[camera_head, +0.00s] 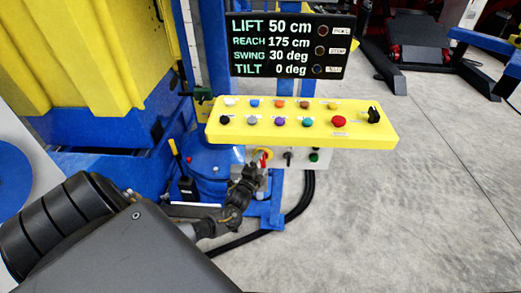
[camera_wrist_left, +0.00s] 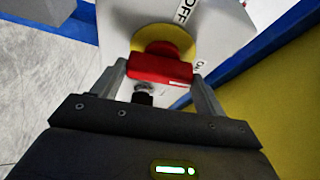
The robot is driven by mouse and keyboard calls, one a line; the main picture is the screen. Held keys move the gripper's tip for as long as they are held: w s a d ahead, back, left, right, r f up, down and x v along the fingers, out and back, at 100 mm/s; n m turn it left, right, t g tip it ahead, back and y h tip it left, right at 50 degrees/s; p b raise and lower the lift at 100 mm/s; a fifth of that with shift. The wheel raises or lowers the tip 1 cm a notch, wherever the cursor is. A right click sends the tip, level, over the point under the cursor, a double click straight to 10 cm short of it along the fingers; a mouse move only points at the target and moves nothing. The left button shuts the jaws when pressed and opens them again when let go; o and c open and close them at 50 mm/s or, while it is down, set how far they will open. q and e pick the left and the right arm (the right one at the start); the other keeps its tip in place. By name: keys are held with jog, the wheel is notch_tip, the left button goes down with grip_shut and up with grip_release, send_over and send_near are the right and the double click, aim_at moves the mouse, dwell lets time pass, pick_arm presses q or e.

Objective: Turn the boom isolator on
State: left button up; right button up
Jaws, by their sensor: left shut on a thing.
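The boom isolator is a red handle (camera_wrist_left: 160,70) on a yellow disc (camera_wrist_left: 178,37), on a light grey panel (camera_wrist_left: 220,25). In the wrist view an OFF label (camera_wrist_left: 184,10) is above the disc and a partly hidden ON label (camera_wrist_left: 200,64) is to its right. The red bar lies across the picture between the two fingers of my left gripper (camera_wrist_left: 161,76), which is shut on it. In the head view my left gripper (camera_head: 261,166) reaches the panel under the yellow console, where the isolator (camera_head: 265,154) is partly hidden. My right gripper is out of view.
The yellow console (camera_head: 290,125) with several coloured buttons overhangs the panel. A display (camera_head: 290,45) above reads lift 50 cm, reach 175 cm, swing 30 deg, tilt 0 deg. A black toggle (camera_head: 288,155) sits right of the isolator. Black cables (camera_head: 300,205) hang below; open floor lies right.

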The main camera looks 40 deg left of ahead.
pick_arm(q)
jog(key=shift+m+g+p, duration=0.3)
jog(key=shift+m+p, duration=0.4)
jog(key=shift+m, duration=0.1)
jog(key=o, duration=1)
jog(key=v, duration=1.1)
jog(key=shift+r+b, duration=0.1)
jog(key=shift+b, duration=0.2)
jog(key=shift+w, duration=0.1)
